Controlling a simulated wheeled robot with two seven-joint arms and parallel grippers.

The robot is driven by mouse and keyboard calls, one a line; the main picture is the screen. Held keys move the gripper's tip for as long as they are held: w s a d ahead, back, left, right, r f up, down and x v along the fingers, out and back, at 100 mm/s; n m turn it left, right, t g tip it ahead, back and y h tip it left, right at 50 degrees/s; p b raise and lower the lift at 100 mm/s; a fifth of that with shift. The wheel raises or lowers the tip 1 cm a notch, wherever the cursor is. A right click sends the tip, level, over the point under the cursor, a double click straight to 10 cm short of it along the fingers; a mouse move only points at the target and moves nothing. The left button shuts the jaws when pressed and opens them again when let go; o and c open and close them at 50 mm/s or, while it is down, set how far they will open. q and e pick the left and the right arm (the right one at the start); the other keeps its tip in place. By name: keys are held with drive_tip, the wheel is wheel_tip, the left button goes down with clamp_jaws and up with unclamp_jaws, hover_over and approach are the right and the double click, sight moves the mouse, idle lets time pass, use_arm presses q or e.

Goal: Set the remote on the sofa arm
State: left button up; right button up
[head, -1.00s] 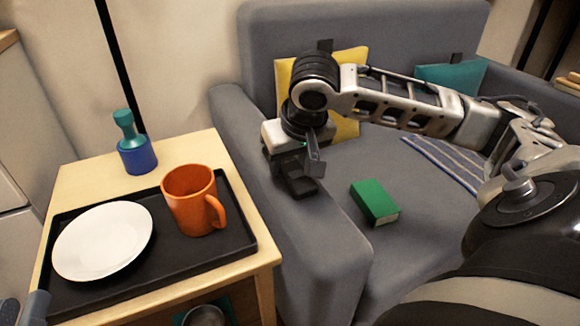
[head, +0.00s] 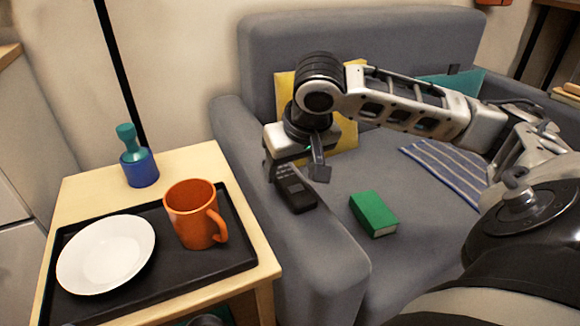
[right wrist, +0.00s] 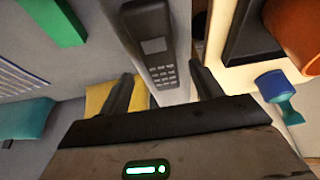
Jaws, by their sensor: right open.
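The dark remote (head: 297,193) lies on the top of the sofa's left arm (head: 325,255), its length running along the arm. In the right wrist view the remote (right wrist: 157,45) shows its keypad and a small grey screen. My right gripper (head: 295,172) is open just above the remote's far end. In the right wrist view its two fingers (right wrist: 163,90) stand apart on either side of the remote's keypad end, with gaps between. Whether the fingers reach below the remote's top is unclear. My left gripper is not in view.
A green book (head: 373,213) lies on the seat beside the arm. Yellow (head: 345,136) and teal (head: 455,84) cushions rest at the back. Left of the sofa, a wooden side table (head: 90,190) holds a black tray (head: 180,268) with a white plate (head: 105,254) and an orange mug (head: 195,214).

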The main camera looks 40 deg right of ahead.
use_arm(q)
drive_tip(key=shift+s+a+f+m+g+y+p, duration=0.2)
drive_tip(key=shift+f+g+y+p, duration=0.25)
drive_tip(key=shift+p, duration=0.45)
drive_tip(key=shift+s+a+f+m+g+y+p, duration=0.15)
drive_tip(key=shift+f+g+y+p, duration=0.25)
drive_tip(key=shift+p, duration=0.5)
use_arm(e)
drive_tip(key=v, duration=0.9)
